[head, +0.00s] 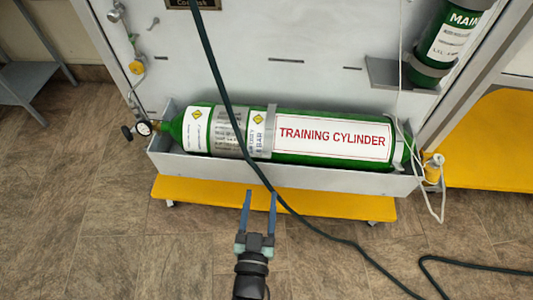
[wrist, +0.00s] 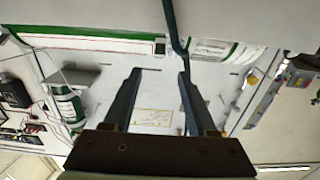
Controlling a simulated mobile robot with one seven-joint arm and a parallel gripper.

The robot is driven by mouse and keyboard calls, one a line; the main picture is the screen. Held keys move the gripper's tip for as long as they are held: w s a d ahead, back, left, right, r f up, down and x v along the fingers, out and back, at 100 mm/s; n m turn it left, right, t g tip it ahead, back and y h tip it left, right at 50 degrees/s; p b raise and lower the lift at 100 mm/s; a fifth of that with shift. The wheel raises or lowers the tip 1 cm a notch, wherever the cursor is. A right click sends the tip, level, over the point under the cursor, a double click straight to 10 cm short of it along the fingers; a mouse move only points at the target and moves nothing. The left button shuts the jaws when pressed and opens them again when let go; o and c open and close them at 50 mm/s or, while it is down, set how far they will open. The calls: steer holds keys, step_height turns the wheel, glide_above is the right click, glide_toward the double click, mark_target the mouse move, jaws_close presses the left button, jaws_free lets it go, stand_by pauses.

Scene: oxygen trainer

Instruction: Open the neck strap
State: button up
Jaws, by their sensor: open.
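The green training cylinder (head: 298,155) lies on its side in a grey trough (head: 290,174), its valve and gauge end at the left. A narrow grey strap (head: 270,125) crosses its body left of the big white label; I take this as the neck strap. The wrist view shows both fingers (wrist: 160,74) apart.
A dark hose (head: 230,105) hangs across the cylinder and past my fingers, then runs along the floor to the right. A yellow step (head: 330,204) lies under the trough. A white cord (head: 437,205) hangs at the right. A second green cylinder (head: 452,38) stands upper right.

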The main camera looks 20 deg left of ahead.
mark_target(266, 157)
steer(key=shift+b+x, duration=1.85)
steer(key=shift+x, duration=4.25)
steer(key=shift+c, duration=0.3)
jaws_close()
